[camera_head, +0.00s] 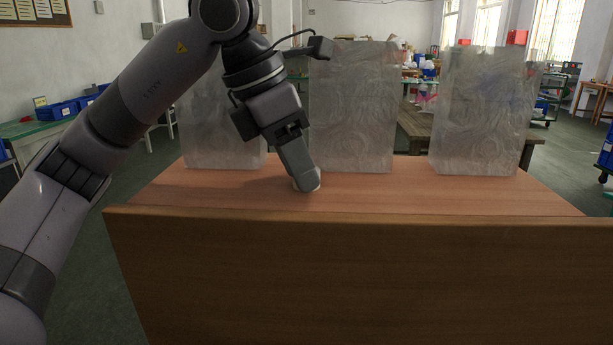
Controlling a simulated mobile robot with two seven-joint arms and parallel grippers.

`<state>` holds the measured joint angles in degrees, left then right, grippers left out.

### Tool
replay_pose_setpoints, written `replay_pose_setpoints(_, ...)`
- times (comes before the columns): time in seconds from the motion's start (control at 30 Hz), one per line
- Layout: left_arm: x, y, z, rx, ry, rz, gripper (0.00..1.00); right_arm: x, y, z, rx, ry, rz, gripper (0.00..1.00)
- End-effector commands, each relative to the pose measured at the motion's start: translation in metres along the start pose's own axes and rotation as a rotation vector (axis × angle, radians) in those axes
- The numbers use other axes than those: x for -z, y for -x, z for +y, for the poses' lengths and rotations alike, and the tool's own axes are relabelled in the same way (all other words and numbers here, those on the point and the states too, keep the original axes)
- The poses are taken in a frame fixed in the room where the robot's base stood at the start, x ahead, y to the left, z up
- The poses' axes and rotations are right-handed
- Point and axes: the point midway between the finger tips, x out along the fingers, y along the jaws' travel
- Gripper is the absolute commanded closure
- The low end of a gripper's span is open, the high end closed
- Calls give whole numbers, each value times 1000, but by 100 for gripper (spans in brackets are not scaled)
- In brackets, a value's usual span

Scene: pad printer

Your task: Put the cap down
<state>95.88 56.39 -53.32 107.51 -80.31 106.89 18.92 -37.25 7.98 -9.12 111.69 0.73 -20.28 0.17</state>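My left gripper (304,180) reaches down from the upper left to the wooden tabletop (220,190). A small pale thing, seemingly the cap (317,188), shows at its fingertips, low at the table surface. The near finger hides most of the cap, so I cannot see whether both fingers press on it or whether it rests fully on the wood. My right gripper is not in view.
Three hazy, see-through upright panels stand along the back of the tabletop: left (215,135), middle (352,115) and right (482,115). The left gripper is just in front, between the left and middle ones. The tabletop's right part is clear.

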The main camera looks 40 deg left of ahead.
Motion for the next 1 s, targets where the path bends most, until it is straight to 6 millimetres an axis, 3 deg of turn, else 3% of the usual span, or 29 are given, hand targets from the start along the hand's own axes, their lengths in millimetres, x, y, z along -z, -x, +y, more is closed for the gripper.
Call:
replay_pose_setpoints(0.07, 0, 0, 0, 0, 0, 0, 96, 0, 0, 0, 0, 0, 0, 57)
replay_pose_setpoints(0.37, -2, 4, 0, 0, 0, -1, 96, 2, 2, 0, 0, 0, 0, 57)
replay_pose_setpoints(0.57, -7, 17, 0, 0, 0, -1, 96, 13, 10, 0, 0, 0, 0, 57)
replay_pose_setpoints(0.87, -24, 57, 0, 0, 0, -1, 96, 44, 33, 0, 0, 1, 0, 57)
replay_pose_setpoints(1.0, -40, 93, -1, 1, -3, -7, 96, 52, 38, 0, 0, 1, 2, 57)
